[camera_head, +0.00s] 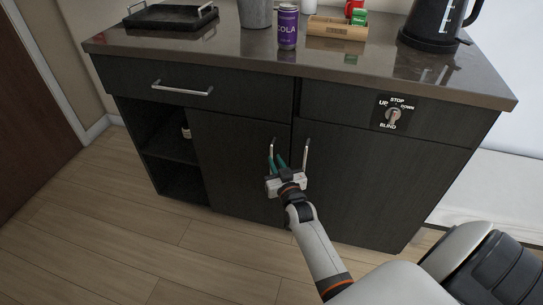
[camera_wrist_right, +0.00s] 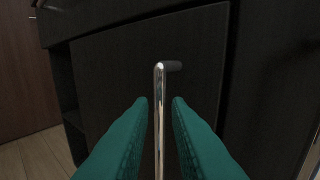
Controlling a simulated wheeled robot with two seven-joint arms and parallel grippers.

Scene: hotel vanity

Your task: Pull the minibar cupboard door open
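The dark cabinet has two doors side by side below its drawers. The left door (camera_head: 232,165) has a vertical silver handle (camera_head: 272,149) near its right edge. The right door (camera_head: 375,185) has a similar handle (camera_head: 306,154) near its left edge. Both doors look closed, and neither is labelled as the minibar. My right gripper (camera_head: 278,163), with green fingers, is at the left door's handle. In the right wrist view this handle (camera_wrist_right: 159,110) stands between the open fingers (camera_wrist_right: 160,103), with a gap on each side. My left gripper is not in view.
The counter (camera_head: 233,48) above holds a black tray (camera_head: 171,16), a purple cola can (camera_head: 288,27), a wooden box (camera_head: 337,27) and a kettle (camera_head: 432,22). A rotary switch (camera_head: 393,116) is at right. Open shelves (camera_head: 172,147) are at left. The floor (camera_head: 150,235) in front is clear.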

